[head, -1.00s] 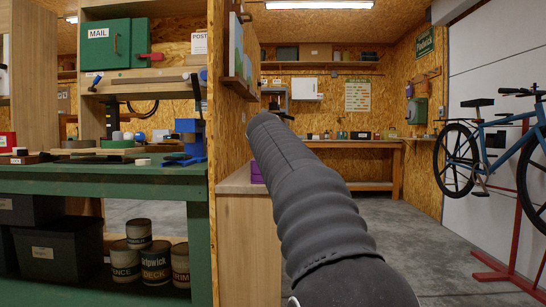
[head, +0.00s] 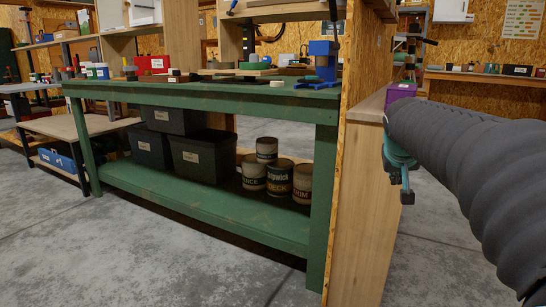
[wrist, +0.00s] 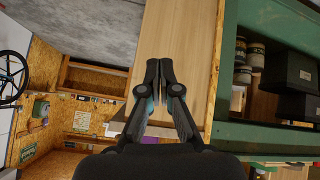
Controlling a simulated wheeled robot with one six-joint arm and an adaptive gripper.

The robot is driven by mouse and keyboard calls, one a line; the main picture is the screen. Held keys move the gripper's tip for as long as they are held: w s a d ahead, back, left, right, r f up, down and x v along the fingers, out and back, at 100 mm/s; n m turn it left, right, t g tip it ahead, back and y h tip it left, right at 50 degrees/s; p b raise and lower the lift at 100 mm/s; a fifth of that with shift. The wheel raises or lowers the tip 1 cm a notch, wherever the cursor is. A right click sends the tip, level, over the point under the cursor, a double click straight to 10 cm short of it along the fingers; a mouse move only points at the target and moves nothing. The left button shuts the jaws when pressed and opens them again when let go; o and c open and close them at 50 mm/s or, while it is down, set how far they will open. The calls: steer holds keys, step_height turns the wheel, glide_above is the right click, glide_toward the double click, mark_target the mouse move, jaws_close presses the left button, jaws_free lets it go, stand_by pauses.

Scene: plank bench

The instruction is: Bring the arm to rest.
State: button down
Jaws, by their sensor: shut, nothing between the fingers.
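My arm with its dark ribbed sleeve reaches in from the right edge of the head view. My gripper (head: 405,190) hangs at its end, teal and black, in front of the pale wooden end cabinet (head: 362,215). In the wrist view my gripper (wrist: 160,66) has its two black fingers together, with nothing between them. The wooden panel of the cabinet (wrist: 177,35) lies behind the fingers there. I cannot tell the exact gap between fingers and panel.
The green bench (head: 200,93) stands left of the cabinet, with black bins (head: 200,158) and several paint cans (head: 277,180) on its lower shelf. A purple box (head: 400,91) sits on the cabinet top. Concrete floor (head: 150,250) in front is clear.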

steer(key=s+a+f+y+p, duration=0.1)
steer(key=s+a, duration=0.3)
steer(key=s, duration=0.6)
steer(key=s+a+f+n+g+y+p, duration=0.1)
steer(key=s+a+f+p, duration=0.2)
steer(key=s, duration=0.6)
steer(key=s+a+f+n+g+y+p, duration=0.1)
steer(key=s+a+f+p, duration=0.2)
steer(key=s+a, duration=0.3)
steer(key=s+p, duration=0.1)
steer(key=s, duration=0.3)
steer(key=shift+s+a+y, duration=0.2)
steer(key=shift+s+y, duration=0.1)
steer(key=shift+y, duration=0.1)
